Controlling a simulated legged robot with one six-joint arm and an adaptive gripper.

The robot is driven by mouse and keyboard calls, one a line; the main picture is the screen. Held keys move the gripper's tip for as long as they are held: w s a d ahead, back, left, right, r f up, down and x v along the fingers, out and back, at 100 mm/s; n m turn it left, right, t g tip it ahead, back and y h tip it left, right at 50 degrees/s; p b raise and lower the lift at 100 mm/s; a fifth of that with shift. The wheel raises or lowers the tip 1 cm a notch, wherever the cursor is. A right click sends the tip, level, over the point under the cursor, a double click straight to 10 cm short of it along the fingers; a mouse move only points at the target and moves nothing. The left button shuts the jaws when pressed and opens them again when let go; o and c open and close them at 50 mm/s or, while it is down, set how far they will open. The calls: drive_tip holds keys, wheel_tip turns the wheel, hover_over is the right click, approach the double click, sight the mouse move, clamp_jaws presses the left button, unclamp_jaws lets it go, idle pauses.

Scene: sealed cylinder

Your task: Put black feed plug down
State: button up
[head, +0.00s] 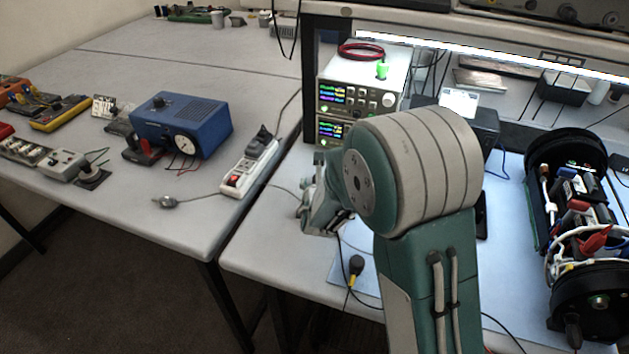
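My gripper (325,222) is low over the front left part of the bench, partly hidden behind my own arm. Its fingers are small and dark here, and I cannot tell whether they hold anything. A black plug-like piece (356,265) with a thin cable shows on the blue mat (345,292), just right of and nearer than my gripper. I cannot tell whether it is the black feed plug. The opened cylinder (590,300), with black round end plates and wiring between them, is at the right. A dark connector (572,331) shows at its near end plate.
A white power strip (240,178) with a black plug (262,137) lies on the left table. Stacked power supplies (360,85) stand behind my gripper. Loose cables cross the mat. The left table's front is mostly clear.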

drive_tip(key=v, duration=0.9)
drive_tip(key=shift+s+r, duration=0.1)
drive_tip(key=shift+s, duration=0.05)
drive_tip(key=s+d+r+m+g+h, duration=0.2)
drive_tip(key=s+d+r+m+h, duration=0.25)
drive_tip(key=d+m, duration=0.45)
drive_tip(key=s+d+r+m+g+h, duration=0.2)
drive_tip(key=s+d+r+m+h, duration=0.3)
drive_tip(key=d+m, duration=0.45)
drive_tip(key=s+d+r+m+g+y, duration=0.1)
drive_tip(key=s+m+g+y, duration=0.25)
drive_tip(key=s+m, duration=0.55)
drive_tip(key=s+a+r+m+y, duration=0.2)
drive_tip(key=s+a+m+y, duration=0.4)
drive_tip(key=a+m, duration=0.1)
drive_tip(key=shift+r+m, duration=0.3)
drive_tip(key=shift+m, duration=0.45)
drive_tip(key=shift+s, duration=0.1)
